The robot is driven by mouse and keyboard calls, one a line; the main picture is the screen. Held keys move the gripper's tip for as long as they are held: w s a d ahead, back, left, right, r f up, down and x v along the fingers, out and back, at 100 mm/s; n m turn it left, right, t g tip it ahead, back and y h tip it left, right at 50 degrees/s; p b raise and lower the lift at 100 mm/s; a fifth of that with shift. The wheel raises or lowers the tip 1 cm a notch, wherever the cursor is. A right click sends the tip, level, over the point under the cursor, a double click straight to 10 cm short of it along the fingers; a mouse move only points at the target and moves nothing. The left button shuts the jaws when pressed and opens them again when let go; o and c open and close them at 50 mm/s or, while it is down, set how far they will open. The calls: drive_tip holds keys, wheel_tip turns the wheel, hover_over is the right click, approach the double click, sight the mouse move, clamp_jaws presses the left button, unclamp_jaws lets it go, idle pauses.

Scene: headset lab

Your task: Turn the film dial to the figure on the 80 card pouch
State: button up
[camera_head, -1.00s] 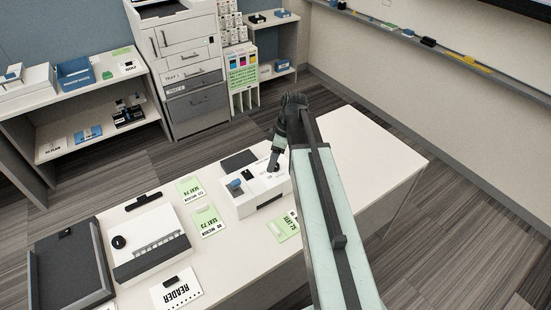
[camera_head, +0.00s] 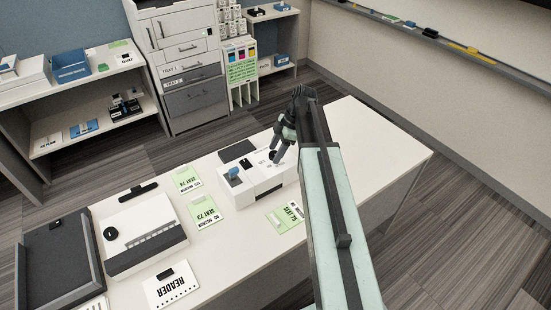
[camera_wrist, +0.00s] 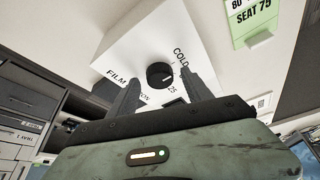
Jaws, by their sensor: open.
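The white laminator (camera_head: 240,196) stands on the table, with a blue knob or switch at its left. Its round black film dial (camera_wrist: 160,75) shows in the wrist view, with "FILM", "COLD" and a partly hidden figure ending in "25" around it. A short light mark is on the dial; its exact setting is hard to tell. My gripper (camera_wrist: 165,91) is open, its fingertips on either side of the dial's near side; contact cannot be told. It also shows over the laminator's right part (camera_head: 275,157). A green-and-white pouch marked "SEAT 75" (camera_head: 288,214) lies in front; "80" shows on it in the wrist view (camera_wrist: 254,20).
Pouches marked "SEAT 74" (camera_head: 187,179) and "SEAT 73" (camera_head: 205,211) lie left of the laminator. A white machine with a black knob (camera_head: 145,235), a dark tray (camera_head: 60,262) and a "READER" card (camera_head: 172,287) are further left. The table's right end (camera_head: 375,145) is clear.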

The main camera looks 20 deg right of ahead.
drive_tip(key=shift+f, duration=0.1)
clamp_jaws()
drive_tip(key=shift+a+m, duration=0.1)
drive_tip(key=shift+m, duration=0.2)
drive_tip(key=m+t, duration=0.1)
drive_tip(key=m, duration=0.2)
drive_tip(key=shift+s+m+t+h, duration=0.2)
drive_tip(key=shift+m+t+h, duration=0.1)
drive_tip(key=shift+t+h, duration=0.1)
drive_tip(key=m, duration=0.2)
drive_tip(key=m+t+h, duration=0.1)
drive_tip(key=m, duration=0.2)
drive_tip(key=shift+a+h, duration=0.15)
drive_tip(key=shift+h, duration=0.15)
drive_tip(key=shift+m, duration=0.4)
